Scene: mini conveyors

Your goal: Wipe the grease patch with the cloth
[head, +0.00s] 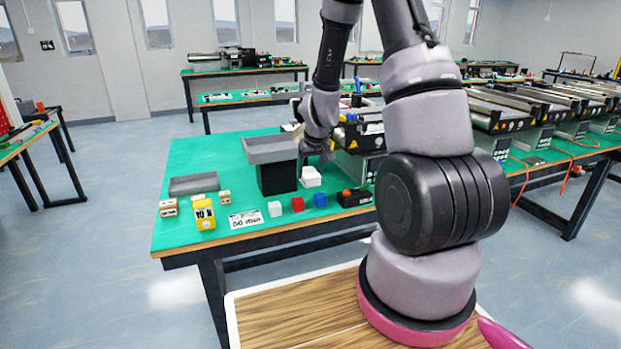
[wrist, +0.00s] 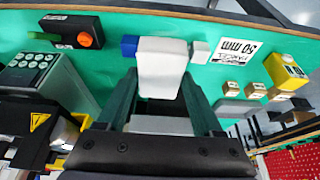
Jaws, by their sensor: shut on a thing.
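The white cloth (head: 311,177) is a small bundle at the green table, just right of the black block. It also shows in the wrist view (wrist: 162,68), between the two dark fingers. My gripper (wrist: 160,92) is shut on the cloth, which sticks out beyond the fingertips. In the head view my gripper (head: 318,154) points down just above the cloth; whether the cloth touches the tabletop is unclear. I cannot make out the grease patch in either view.
A grey tray (head: 270,149) tops a black block (head: 277,178) left of my gripper. White, red (head: 298,204) and blue (head: 320,200) cubes and a black button box (head: 354,198) line the front edge. Conveyors (head: 362,136) stand to the right. Bare green tabletop (head: 190,155) lies at the left.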

